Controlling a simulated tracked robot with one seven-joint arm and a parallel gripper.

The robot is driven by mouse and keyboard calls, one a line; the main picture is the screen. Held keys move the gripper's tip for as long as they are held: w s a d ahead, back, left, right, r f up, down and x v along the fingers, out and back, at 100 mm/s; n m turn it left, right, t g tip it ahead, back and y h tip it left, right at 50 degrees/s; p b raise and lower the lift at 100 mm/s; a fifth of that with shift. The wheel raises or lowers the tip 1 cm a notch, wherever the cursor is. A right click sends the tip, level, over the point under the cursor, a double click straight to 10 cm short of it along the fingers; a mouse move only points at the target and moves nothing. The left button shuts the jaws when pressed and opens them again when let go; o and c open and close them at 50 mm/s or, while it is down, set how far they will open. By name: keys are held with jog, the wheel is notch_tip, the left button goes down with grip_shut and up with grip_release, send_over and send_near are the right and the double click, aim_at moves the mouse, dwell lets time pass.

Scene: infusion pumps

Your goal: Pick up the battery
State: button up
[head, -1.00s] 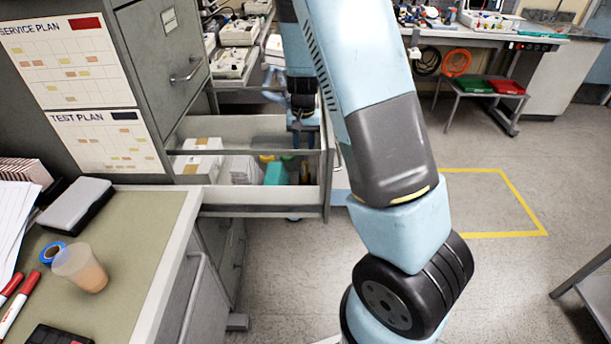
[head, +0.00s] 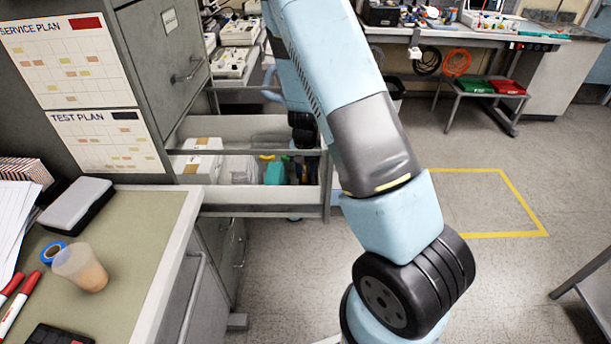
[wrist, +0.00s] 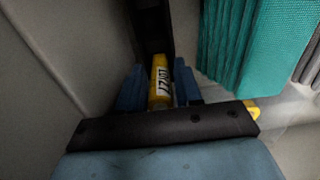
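The battery (wrist: 160,85) is yellow with a dark printed label and shows in the wrist view, inside the open drawer (head: 260,197). My gripper (wrist: 160,70) points down into the drawer, with one blue finger on each side of the battery. The fingers look open, with a narrow gap beside the battery; whether either one touches it I cannot tell. In the head view my gripper is mostly hidden in the drawer and the battery cannot be made out.
A teal ribbed pack (wrist: 245,45) stands close to the right of my gripper, and a pale drawer wall (wrist: 60,60) is at its left. White boxes (head: 200,160) fill the drawer's left part. The green-topped desk (head: 125,235) stands in front of the cabinet.

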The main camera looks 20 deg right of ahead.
jog(key=shift+c, duration=0.4)
grip_shut()
jog(key=shift+r, duration=0.1)
notch_tip(320, 180, up, 18)
dwell(0.5)
